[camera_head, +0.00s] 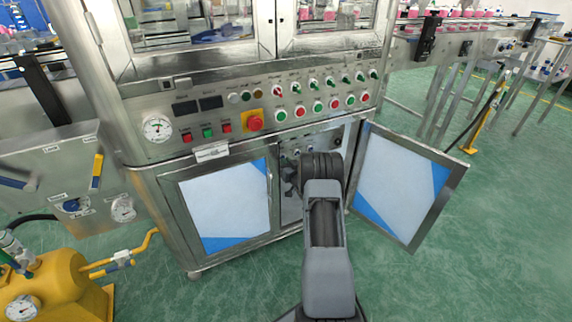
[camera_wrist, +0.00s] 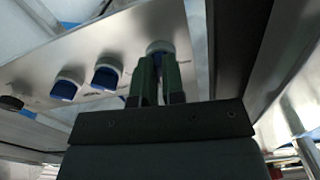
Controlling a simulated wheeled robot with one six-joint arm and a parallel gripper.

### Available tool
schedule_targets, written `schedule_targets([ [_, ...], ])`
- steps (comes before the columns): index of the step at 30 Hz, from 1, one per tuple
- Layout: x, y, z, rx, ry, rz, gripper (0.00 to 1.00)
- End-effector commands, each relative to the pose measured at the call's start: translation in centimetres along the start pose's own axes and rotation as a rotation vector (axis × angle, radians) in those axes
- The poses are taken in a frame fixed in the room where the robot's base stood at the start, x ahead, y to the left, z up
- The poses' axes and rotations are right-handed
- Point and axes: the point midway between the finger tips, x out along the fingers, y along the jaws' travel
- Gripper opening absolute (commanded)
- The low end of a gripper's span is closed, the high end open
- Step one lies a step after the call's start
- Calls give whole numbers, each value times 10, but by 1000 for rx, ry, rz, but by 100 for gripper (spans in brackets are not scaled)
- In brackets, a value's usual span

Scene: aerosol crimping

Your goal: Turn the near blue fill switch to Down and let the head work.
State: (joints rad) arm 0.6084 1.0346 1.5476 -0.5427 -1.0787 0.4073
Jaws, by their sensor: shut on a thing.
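In the wrist view, my gripper (camera_wrist: 157,66) is shut on a blue switch with a pale top (camera_wrist: 159,46), at the right end of a row on a grey metal panel (camera_wrist: 135,33). The fingers hide most of this switch, so its setting cannot be read. Two more blue switches, the middle one (camera_wrist: 107,72) and the left one (camera_wrist: 66,85), stand free beside it. In the head view, my arm reaches into the open cabinet of the machine and hides the fingertips and the held switch.
The right cabinet door (camera_head: 402,185) is swung open close beside my arm. The left door (camera_head: 226,205) is on the other side. A button panel (camera_head: 225,112) with a red emergency stop (camera_head: 255,123) is above. A dark knob (camera_wrist: 11,103) ends the switch row.

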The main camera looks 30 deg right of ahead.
Motion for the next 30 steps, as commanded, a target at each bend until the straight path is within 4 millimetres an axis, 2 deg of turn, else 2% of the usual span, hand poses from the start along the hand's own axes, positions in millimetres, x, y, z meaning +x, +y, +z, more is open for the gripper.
schedule_targets([
  [14, 0, 0, 0, 11, -1, 0, 0],
  [15, 0, 0, 0, 11, -1, 0, 12],
  [22, 0, 0, 0, 10, 0, 0, 34],
  [30, -1, 0, 0, 10, -1, 0, 35],
])
